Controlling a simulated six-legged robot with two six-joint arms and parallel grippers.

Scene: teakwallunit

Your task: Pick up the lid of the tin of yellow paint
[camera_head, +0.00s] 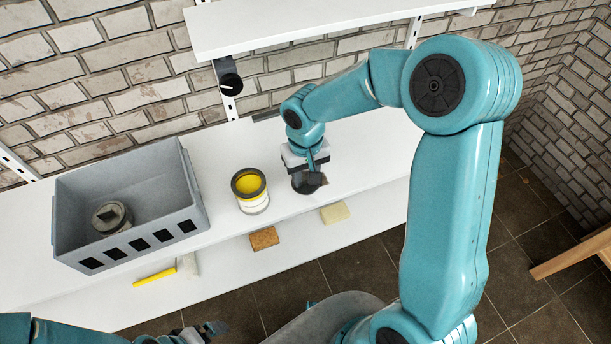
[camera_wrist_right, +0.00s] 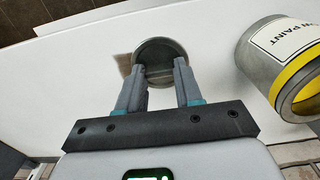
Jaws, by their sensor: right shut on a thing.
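The tin of yellow paint (camera_head: 254,203) stands open and upright on the white shelf, with yellow paint (camera_head: 249,184) showing inside its rim. The tin also shows at the right of the right wrist view (camera_wrist_right: 258,62). My right gripper (camera_head: 309,172) is just right of the tin and points down. It is shut on the lid (camera_head: 306,184), a round dark grey disc, which shows between the fingertips in the right wrist view (camera_wrist_right: 160,52). I cannot tell whether the lid touches the shelf. My left gripper (camera_head: 212,329) is low at the bottom edge, its fingers too small to read.
A grey crate (camera_head: 130,185) left of the tin holds a round metal object with a grip (camera_head: 109,216). A brown sponge (camera_head: 264,238), a pale block (camera_head: 334,212) and a yellow item (camera_head: 155,276) lie on the lower shelf. An upper shelf (camera_head: 280,22) overhangs behind.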

